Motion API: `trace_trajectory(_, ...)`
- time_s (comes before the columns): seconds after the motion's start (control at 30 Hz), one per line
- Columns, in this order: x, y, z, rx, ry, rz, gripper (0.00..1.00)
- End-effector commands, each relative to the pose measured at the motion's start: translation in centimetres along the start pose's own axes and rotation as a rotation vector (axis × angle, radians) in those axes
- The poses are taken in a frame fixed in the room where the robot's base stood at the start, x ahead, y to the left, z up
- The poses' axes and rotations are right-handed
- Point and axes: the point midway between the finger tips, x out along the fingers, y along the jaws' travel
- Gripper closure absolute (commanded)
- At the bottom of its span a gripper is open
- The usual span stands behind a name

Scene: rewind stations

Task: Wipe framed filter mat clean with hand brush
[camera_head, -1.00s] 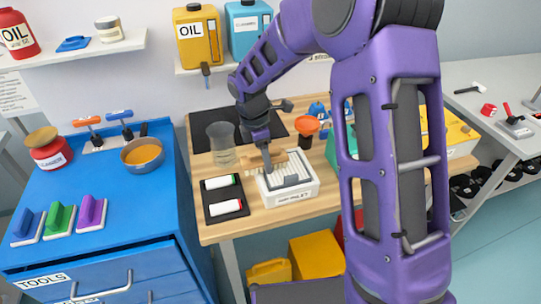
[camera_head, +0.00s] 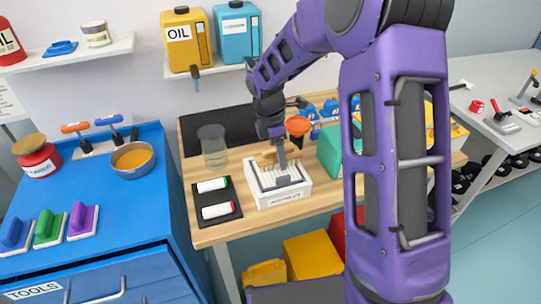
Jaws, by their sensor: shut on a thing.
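My gripper (camera_head: 281,163) is over the back middle of the frame, pointing down. It is shut on the hand brush (camera_head: 267,158), whose tan wooden part shows at the back of the frame, mostly to the left of the fingers. The bristles are hidden, and I cannot tell whether they touch the mat.
A clear beaker (camera_head: 213,148) and a black tray (camera_head: 216,211) with two white rolls are to the left. An orange-topped container (camera_head: 298,127) and a green block (camera_head: 329,150) stand behind and right. A blue tool cabinet (camera_head: 150,205) is at left.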

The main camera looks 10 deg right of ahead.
Motion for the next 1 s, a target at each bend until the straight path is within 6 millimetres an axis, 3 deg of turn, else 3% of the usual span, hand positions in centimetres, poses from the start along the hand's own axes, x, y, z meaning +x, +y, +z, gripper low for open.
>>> trace_trajectory(0.6, 0.7, 0.0, 3.7, 0.002, 0.0, -0.001, 0.9)
trace_trajectory(1.0, 0.1, 0.0, 3.9, 0.002, -0.001, -0.001, 0.9)
